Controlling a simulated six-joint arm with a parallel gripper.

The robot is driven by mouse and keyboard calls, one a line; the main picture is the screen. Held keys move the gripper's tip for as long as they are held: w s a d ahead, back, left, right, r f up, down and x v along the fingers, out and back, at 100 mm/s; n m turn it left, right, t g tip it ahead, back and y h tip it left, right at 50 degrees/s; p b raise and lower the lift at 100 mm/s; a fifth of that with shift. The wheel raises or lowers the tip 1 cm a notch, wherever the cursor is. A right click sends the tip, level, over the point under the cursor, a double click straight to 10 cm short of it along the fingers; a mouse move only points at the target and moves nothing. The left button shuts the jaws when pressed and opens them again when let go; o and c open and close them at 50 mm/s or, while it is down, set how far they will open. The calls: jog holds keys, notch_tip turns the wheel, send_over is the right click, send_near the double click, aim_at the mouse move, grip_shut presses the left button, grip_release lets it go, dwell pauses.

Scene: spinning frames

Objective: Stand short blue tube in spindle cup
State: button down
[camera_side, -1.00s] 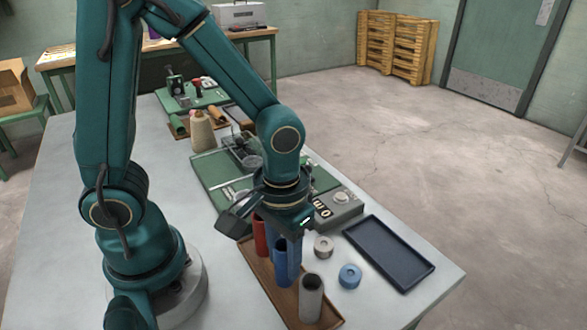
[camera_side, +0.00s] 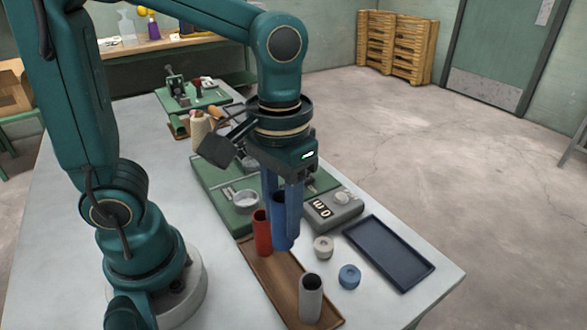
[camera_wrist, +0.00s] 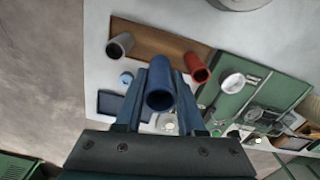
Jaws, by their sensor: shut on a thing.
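My gripper (camera_side: 283,205) is shut on a blue tube (camera_side: 281,228), held upright above the wooden tray's back end. In the wrist view the blue tube (camera_wrist: 160,88) sits between the two blue fingers, its open end facing the camera. A red tube (camera_side: 262,235) and a grey tube (camera_side: 311,300) stand in the wooden tray (camera_side: 283,279). A pale round cup (camera_side: 245,200), perhaps the spindle cup, is on the green base (camera_side: 208,178), to the left of my gripper. The same cup shows in the wrist view (camera_wrist: 232,84). The arm hides part of the base.
A pale ring (camera_side: 323,247) and a blue ring (camera_side: 350,276) lie right of the wooden tray. A dark blue tray (camera_side: 388,250) lies empty beyond them. A grey switch box (camera_side: 333,209) stands right of the gripper. A yarn cone (camera_side: 201,131) stands further back.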

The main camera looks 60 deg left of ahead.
jog(key=shift+w+a+r, duration=0.15)
jog(key=shift+a+r, duration=0.1)
jog(key=shift+r, duration=0.15)
jog(key=a+n, duration=0.9)
jog(key=a, duration=0.7)
jog(key=shift+w+f, duration=0.25)
jog(key=shift+f, duration=1.45)
jog(key=shift+w+f, duration=0.2)
jog(key=shift+f, duration=1.5)
jog(key=c, duration=0.5)
grip_release()
jog(key=shift+f, duration=0.15)
